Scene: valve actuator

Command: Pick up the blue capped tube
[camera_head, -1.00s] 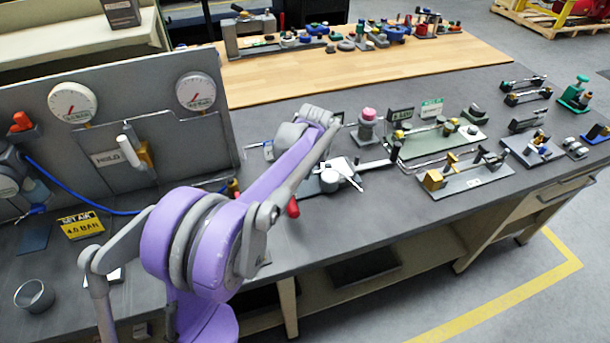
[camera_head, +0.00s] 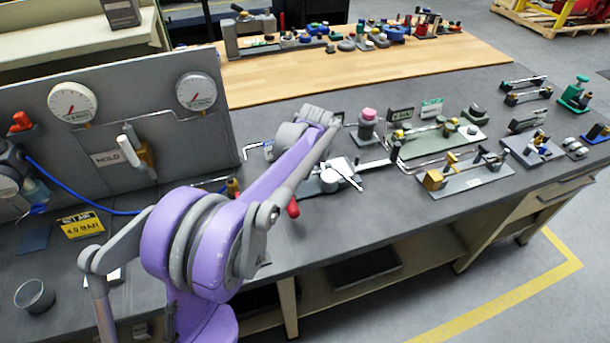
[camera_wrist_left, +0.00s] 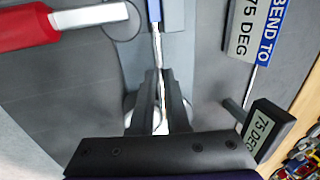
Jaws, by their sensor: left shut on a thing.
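A thin shiny metal tube (camera_wrist_left: 157,50) runs down the middle of the left wrist view. Its top end, at the picture's upper edge, carries a blue cap (camera_wrist_left: 171,10). My left gripper (camera_wrist_left: 160,82) is shut on the tube below the cap, with the tube between its two dark fingers. The lower part of the tube is partly hidden between the fingers. In the head view my purple left arm reaches across the bench, and its fingers cannot be made out. My right gripper is not in view.
A red handle (camera_wrist_left: 25,27) with a metal arm lies left of the tube. A "75 DEG" sign (camera_wrist_left: 268,130) and a "BEND TO" label (camera_wrist_left: 268,35) stand to its right. Fixtures (camera_head: 470,172) crowd the bench's right side. A grey cup (camera_head: 35,296) stands front left.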

